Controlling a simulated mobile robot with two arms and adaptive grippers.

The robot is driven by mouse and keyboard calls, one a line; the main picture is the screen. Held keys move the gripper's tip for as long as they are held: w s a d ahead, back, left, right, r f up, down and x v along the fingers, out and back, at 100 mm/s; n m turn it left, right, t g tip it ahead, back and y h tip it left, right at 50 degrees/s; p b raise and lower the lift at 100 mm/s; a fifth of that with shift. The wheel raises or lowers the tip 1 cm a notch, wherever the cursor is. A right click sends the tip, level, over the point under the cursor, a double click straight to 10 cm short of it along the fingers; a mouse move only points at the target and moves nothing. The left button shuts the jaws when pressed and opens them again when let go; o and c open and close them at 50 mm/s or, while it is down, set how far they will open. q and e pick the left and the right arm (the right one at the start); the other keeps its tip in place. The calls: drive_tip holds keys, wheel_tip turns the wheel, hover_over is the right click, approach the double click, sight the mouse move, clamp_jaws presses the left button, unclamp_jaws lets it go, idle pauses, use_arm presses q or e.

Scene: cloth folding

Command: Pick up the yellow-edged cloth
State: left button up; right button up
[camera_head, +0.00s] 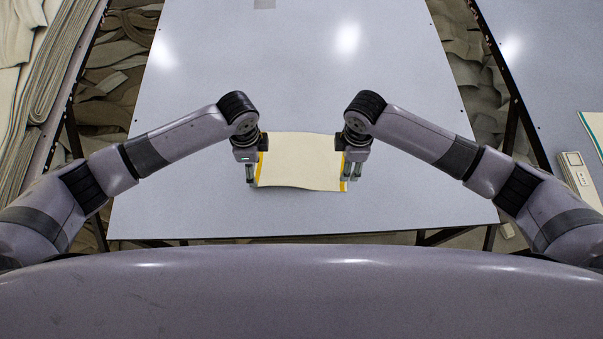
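The cream cloth (298,162) with yellow left and right edges is at the front middle of the grey table (300,80). Its front edge looks wavy. My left gripper (250,176) is at the cloth's left yellow edge, pointing down. My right gripper (350,174) is at the right yellow edge, also pointing down. Both grippers partly cover those edges. The view is too small to tell whether their fingers are closed on the cloth, or whether the cloth is clear of the table.
A second table (560,60) stands at the right, with a green-edged cloth (593,130) and a pale box-like device (574,170). Piled fabric (30,90) lies at the left.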

drive_tip(key=shift+r+p, duration=0.5)
drive_tip(key=shift+r, duration=0.35)
